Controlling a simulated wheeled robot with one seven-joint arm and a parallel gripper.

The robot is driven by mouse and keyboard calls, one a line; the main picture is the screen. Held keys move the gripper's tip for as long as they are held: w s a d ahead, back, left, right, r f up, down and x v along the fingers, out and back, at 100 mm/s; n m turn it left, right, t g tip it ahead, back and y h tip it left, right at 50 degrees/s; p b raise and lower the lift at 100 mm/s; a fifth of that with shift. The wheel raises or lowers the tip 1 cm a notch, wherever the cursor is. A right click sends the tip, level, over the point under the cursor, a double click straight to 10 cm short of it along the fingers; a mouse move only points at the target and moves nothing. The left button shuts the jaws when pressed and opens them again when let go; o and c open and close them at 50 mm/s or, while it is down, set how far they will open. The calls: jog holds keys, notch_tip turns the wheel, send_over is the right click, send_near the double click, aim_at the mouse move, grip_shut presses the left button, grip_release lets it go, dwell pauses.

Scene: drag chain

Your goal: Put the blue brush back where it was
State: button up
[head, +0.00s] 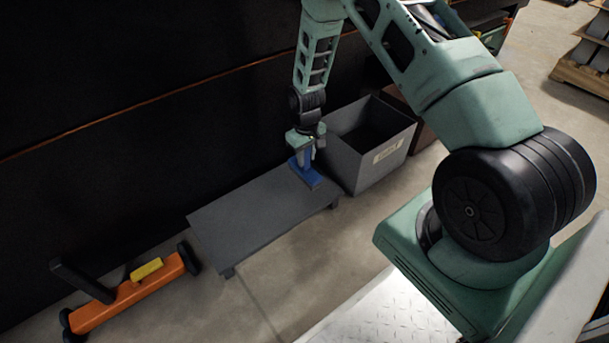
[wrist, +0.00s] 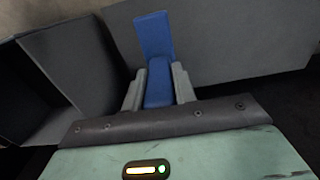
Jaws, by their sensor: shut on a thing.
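The blue brush (head: 307,175) is at the right end of a low dark grey platform (head: 250,215) in the head view. My gripper (head: 305,150) is above it and shut on its upright part. In the wrist view the blue brush (wrist: 154,38) stands between the two grey fingers of my gripper (wrist: 158,88), which press on its narrow part from both sides. The brush's wide end points away from the gripper. It is at or just above the platform top; I cannot tell whether it touches.
A grey open bin (head: 385,165) with a label stands just right of the platform. An orange wheeled object (head: 125,300) with a yellow block (head: 147,269) is on the floor at the lower left. A dark wall (head: 120,120) runs behind. The platform's left part is clear.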

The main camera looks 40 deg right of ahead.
aim_at(306, 169)
notch_tip(306, 169, down, 6)
jog(key=b, duration=0.3)
jog(key=o, duration=0.9)
notch_tip(306, 169, up, 12)
jog(key=p, duration=0.7)
jog(key=shift+r, duration=0.1)
